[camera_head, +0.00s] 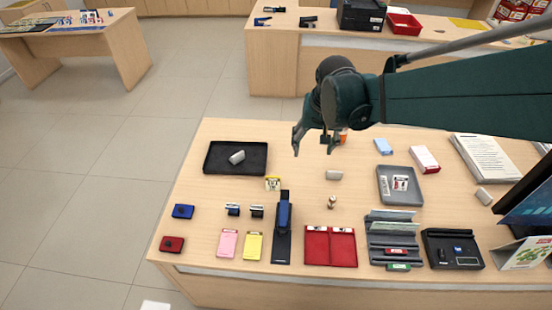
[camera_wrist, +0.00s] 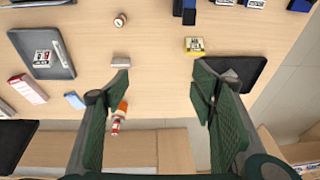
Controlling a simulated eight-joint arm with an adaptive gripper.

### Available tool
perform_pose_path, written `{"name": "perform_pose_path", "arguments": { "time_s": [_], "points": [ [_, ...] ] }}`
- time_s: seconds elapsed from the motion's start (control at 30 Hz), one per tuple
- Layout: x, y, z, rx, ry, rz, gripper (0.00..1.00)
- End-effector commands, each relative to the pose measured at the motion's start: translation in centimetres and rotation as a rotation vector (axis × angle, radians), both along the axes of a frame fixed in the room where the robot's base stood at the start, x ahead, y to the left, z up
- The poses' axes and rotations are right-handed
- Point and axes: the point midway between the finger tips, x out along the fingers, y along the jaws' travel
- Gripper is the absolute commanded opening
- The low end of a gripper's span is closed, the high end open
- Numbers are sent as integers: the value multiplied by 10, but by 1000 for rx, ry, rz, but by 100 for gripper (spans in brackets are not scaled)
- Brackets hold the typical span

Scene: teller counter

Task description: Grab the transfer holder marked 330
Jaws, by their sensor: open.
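My gripper (camera_head: 314,148) is open and empty above the counter's back middle; its fingers spread wide in the wrist view (camera_wrist: 152,85). No marking 330 is legible, so I cannot tell which item is the named holder. A small yellow piece with a printed label (camera_head: 272,184) lies by the black tray; it also shows in the wrist view (camera_wrist: 194,44). A white printed piece (camera_head: 400,182) lies in the grey tray, with dark characters in the wrist view (camera_wrist: 42,58). A grey rack (camera_head: 392,229) holds upright cards and red and green labelled pieces.
An orange-and-white bottle (camera_wrist: 119,115) is near one finger. A stapler (camera_head: 283,218) and red folder (camera_head: 330,258) lie in front.

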Motion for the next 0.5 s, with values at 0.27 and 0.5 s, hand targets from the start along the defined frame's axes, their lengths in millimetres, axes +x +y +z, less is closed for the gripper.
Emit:
{"name": "perform_pose_path", "arguments": {
  "time_s": [0.27, 0.5],
  "points": [
    [26, 34, -45, -8, 57, 3, 56],
    [44, 63, -85, -18, 106, 3, 56]
  ]
}}
